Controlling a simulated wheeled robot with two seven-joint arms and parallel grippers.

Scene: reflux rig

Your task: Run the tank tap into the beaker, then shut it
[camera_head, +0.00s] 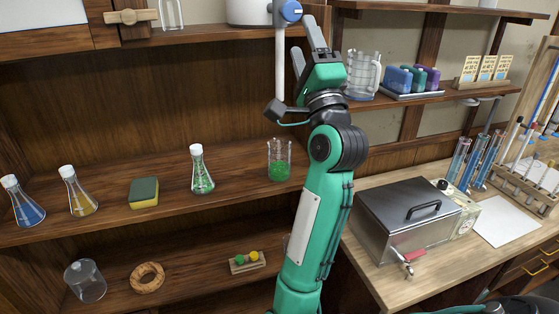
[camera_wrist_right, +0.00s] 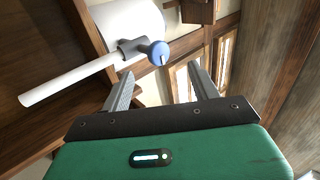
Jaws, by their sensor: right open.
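The white tank (camera_head: 248,12) stands on the upper shelf at the top edge. Its tap has a round blue knob (camera_head: 290,10), and a long white spout (camera_head: 280,65) hangs down. A clear beaker (camera_head: 279,148) with green contents stands upright on the middle shelf below the spout. I cannot make out any flow. My right gripper (camera_head: 307,36) is open and empty, raised close to the knob. In the right wrist view the knob (camera_wrist_right: 159,53) shows between and just beyond the open fingertips (camera_wrist_right: 160,76), with no visible contact. My left gripper is out of view.
A glass jug (camera_head: 363,75) and a tray of coloured bottles (camera_head: 412,92) stand on the shelf right of my right arm. A stoppered flask (camera_head: 201,168) is left of the beaker. A metal bath (camera_head: 408,212) sits on the right bench.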

